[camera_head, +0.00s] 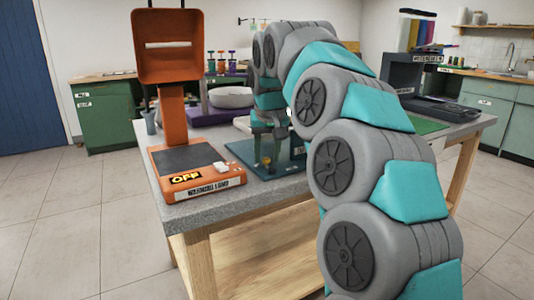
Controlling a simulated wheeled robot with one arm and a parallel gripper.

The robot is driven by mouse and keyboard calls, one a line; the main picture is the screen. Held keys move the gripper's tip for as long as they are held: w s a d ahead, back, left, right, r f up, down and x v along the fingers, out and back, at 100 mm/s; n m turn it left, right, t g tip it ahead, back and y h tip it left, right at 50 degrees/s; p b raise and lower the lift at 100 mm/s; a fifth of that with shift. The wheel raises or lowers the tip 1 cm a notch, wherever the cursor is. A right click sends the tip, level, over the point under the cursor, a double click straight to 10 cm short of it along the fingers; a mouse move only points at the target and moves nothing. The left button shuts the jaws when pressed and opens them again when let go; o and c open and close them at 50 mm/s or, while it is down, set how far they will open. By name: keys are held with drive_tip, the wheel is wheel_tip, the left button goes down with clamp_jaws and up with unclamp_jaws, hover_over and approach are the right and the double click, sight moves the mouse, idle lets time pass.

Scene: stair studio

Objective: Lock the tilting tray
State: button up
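A low dark-blue tray-like fixture (243,150) sits on the grey worktop, right of the orange device. I cannot tell for sure that it is the tilting tray. A small yellow knob-like part (266,162) shows on it. My gripper (268,146) points down over the fixture, close to the yellow part. I cannot tell whether it touches that part, or whether the fingers are open or shut. My arm hides the right side of the fixture and part of its label. Any latch and the tray's tilt are not clear.
Behind are a purple mat (207,117) with a grey rounded object, a dark machine (403,72) and a black flat device (440,108).

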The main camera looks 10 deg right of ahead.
drive_tip(key=shift+o, duration=0.8)
drive_tip(key=v, duration=0.7)
drive_tip(key=shift+r, duration=0.4)
drive_tip(key=shift+s, duration=0.15)
drive_tip(key=s+f+g, duration=0.2)
drive_tip(key=s+f, duration=0.8)
drive_tip(key=s, duration=0.3)
drive_tip(key=s+f+g, duration=0.2)
drive_tip(key=s+f, duration=0.8)
drive_tip(key=s, duration=0.3)
drive_tip(key=s+d+f+g, duration=0.1)
drive_tip(key=s+f+g, duration=0.1)
drive_tip(key=s+f, duration=0.8)
drive_tip(key=s, duration=0.4)
drive_tip(key=shift+f+n, duration=0.4)
drive_tip(key=shift+d, duration=0.1)
